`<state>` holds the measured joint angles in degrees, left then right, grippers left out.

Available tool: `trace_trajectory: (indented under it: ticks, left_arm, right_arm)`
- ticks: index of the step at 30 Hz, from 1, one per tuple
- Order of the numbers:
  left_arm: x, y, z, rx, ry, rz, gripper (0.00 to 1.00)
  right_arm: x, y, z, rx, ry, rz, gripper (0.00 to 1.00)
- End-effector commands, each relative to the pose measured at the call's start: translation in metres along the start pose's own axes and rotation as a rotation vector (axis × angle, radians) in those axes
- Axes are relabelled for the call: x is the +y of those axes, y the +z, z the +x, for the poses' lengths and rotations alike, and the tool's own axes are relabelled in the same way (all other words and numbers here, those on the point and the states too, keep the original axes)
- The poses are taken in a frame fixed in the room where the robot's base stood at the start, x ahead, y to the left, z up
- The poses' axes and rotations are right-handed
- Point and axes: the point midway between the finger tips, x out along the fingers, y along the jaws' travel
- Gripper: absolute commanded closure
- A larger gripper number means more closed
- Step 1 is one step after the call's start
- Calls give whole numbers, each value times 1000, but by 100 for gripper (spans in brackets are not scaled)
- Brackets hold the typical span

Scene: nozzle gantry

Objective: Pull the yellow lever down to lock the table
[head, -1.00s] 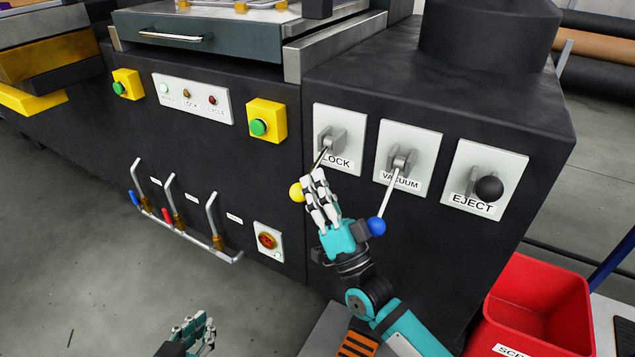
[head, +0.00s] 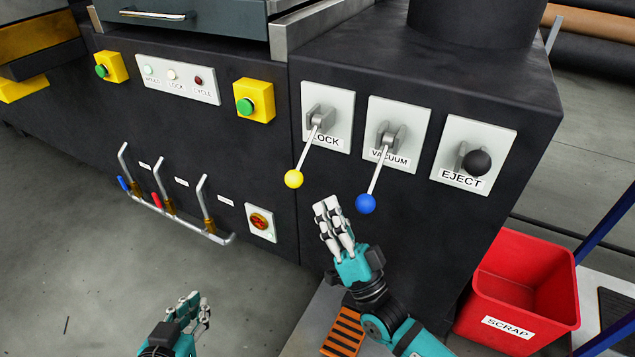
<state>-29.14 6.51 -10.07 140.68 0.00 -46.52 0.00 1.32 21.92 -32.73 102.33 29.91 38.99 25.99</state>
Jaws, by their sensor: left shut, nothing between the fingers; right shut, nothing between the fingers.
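The yellow-knobbed lever (head: 293,179) hangs down and to the left from its grey pivot on the white LOCK plate (head: 341,105). My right gripper (head: 326,205) is shut and empty, just below and to the right of the yellow knob and apart from it. My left gripper (head: 197,303) is shut and empty, low in the view over the floor, away from the levers. The dark grey table (head: 200,22) is partly in view at the top, with a metal handle on its front.
The blue-knobbed VACUUM lever (head: 366,203) hangs down close to my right gripper. The black EJECT knob (head: 477,163) is further right. A red SCRAP bin (head: 520,290) stands at lower right. Hose valves (head: 160,200) and a red-yellow switch (head: 261,223) are on the left panel.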

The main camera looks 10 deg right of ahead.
Motion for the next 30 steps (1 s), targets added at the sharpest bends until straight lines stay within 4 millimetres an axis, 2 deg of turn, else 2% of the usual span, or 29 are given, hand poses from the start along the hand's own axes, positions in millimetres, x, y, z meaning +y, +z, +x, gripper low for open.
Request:
trace_trajectory:
  ticks: [3, 7, 24, 30]
  left_arm:
    - [0, 0, 0, 0, 0, 0, 100]
    - [0, 0, 0, 0, 0, 0, 100]
    - [0, 0, 0, 0, 0, 0, 100]
    - [0, 0, 0, 0, 0, 0, 100]
  right_arm:
    - [0, 0, -16, -2, 1, 0, 100]
    - [0, 0, -24, 0, -1, 0, 100]
    - [-1, 1, -25, -4, 2, -2, 100]
    - [-12, 20, -25, -143, 75, -92, 100]
